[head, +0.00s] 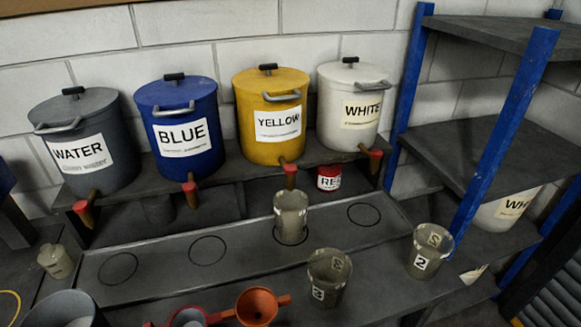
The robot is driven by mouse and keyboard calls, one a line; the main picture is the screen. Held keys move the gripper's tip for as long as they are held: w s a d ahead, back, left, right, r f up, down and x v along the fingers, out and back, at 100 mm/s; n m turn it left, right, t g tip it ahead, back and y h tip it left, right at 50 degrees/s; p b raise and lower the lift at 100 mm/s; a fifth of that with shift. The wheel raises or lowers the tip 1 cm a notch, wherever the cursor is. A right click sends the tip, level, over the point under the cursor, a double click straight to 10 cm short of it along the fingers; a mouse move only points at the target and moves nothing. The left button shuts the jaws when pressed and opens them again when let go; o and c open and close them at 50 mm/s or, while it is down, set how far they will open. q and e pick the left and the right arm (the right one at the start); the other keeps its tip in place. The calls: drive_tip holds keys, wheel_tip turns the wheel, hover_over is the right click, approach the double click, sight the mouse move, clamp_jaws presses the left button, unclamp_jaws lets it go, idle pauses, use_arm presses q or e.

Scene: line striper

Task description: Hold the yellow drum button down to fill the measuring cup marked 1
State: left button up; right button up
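The yellow drum (252,118) stands on the raised shelf between the blue and white drums. Its red button (290,169) is at the end of the short tap at its front. A translucent grey measuring cup (290,222) stands upright on the lower ledge, below that tap, over one of the drawn circles. I cannot read a mark on it or tell whether it holds paint. A cup marked 2 (434,240) stands to the right. Another cup (326,262), with a mark that looks like 3, stands nearer. Neither of my grippers shows in the head view.
Water (107,176), blue (214,112) and white (336,76) drums have similar red-ended taps. A small red can (329,180) sits under the shelf. An orange funnel-like vessel (258,303) is at the front. Blue-posted shelving (500,130) bounds the right. Other ledge circles are empty.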

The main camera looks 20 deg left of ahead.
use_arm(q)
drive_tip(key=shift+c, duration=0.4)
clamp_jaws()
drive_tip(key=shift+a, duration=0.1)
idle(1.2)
